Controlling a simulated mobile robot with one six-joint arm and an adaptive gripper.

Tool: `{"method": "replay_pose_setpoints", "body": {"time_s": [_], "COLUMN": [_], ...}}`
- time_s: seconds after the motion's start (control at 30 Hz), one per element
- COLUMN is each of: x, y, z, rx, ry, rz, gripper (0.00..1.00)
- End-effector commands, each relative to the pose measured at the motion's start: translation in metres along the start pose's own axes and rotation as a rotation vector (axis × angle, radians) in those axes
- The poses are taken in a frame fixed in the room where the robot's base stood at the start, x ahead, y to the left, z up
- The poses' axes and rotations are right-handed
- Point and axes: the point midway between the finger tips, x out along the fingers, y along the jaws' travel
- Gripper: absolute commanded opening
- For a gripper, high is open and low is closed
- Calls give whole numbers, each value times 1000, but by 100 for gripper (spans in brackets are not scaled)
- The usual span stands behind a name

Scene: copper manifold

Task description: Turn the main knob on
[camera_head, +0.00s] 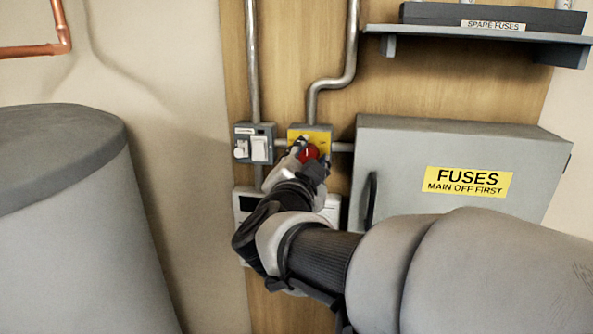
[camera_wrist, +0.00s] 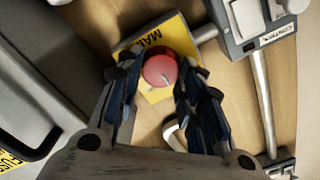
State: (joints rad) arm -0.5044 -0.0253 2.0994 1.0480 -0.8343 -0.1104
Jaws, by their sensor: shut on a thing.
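The main knob is a round red knob (camera_head: 309,153) on a yellow plate (camera_head: 318,137) on the wooden board. In the wrist view the red knob (camera_wrist: 160,71) has a pale mark on its face, and the yellow plate (camera_wrist: 182,40) carries lettering that begins "MAI". My gripper (camera_head: 302,150) is at the knob, partly covering it in the head view. In the wrist view its two dark fingers (camera_wrist: 158,82) lie on either side of the knob, shut on it. The exact contact is hard to see.
A grey fuse box (camera_head: 400,150) labelled "FUSES MAIN OFF FIRST" stands right of the knob. A small grey switch box (camera_head: 255,129) is on the left. A shelf (camera_head: 480,35) is above right. A large grey tank (camera_head: 70,220) fills the left side. Metal conduits (camera_head: 335,82) run above.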

Motion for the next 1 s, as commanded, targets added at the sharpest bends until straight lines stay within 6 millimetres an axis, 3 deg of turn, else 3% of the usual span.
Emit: {"method": "replay_pose_setpoints", "body": {"time_s": [0.6, 1.0], "x": [0, 0], "y": [4, 4], "z": [2, 2], "rx": [566, 786], "ry": [1, 0], "rz": [-1, 0], "gripper": [11, 11]}}
